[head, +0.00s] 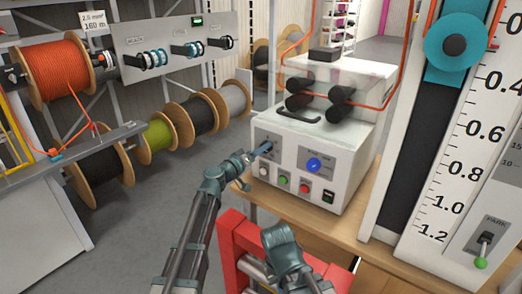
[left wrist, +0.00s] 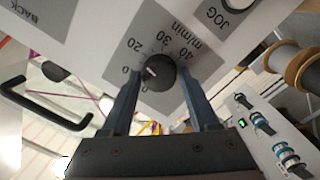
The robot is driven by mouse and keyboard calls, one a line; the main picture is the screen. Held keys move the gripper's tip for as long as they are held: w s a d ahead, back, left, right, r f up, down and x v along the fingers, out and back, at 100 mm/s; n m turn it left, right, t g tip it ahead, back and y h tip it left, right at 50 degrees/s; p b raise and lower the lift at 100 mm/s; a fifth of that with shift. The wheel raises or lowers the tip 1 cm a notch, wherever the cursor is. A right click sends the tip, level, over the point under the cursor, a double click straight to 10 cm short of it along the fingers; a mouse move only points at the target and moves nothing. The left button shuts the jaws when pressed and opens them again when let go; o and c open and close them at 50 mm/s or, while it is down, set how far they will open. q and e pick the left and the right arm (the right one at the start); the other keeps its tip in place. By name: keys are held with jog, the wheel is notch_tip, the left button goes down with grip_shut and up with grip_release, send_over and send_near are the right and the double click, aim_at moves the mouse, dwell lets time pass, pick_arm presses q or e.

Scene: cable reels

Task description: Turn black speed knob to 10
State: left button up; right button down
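The black speed knob (left wrist: 158,72) shows in the left wrist view on a grey dial plate marked up to 40 m/min. Its white pointer line points left, toward the low-number side near 10; the lowest numbers are partly covered. My left gripper (left wrist: 160,82) is open, with one finger on each side of the knob and small gaps visible. In the head view my left gripper (head: 257,153) is at the left part of the white machine's front panel (head: 292,155) and hides the knob. My right gripper (head: 283,248) is low in front of the machine, away from the panel; its fingers are unclear.
A black handle (head: 298,117) and black rollers (head: 340,101) are above. A red frame (head: 238,236) stands below, near my arms. Cable reels (head: 160,138) stand at the left, a length scale (head: 462,135) at the right.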

pick_arm(q)
grip_shut()
jog(key=shift+n, duration=0.4)
jog(key=n+b, duration=0.1)
jog(key=n, duration=0.8)
jog(key=shift+f, duration=0.2)
jog(key=shift+n, duration=0.3)
jog(key=shift+o, duration=2.1)
grip_release()
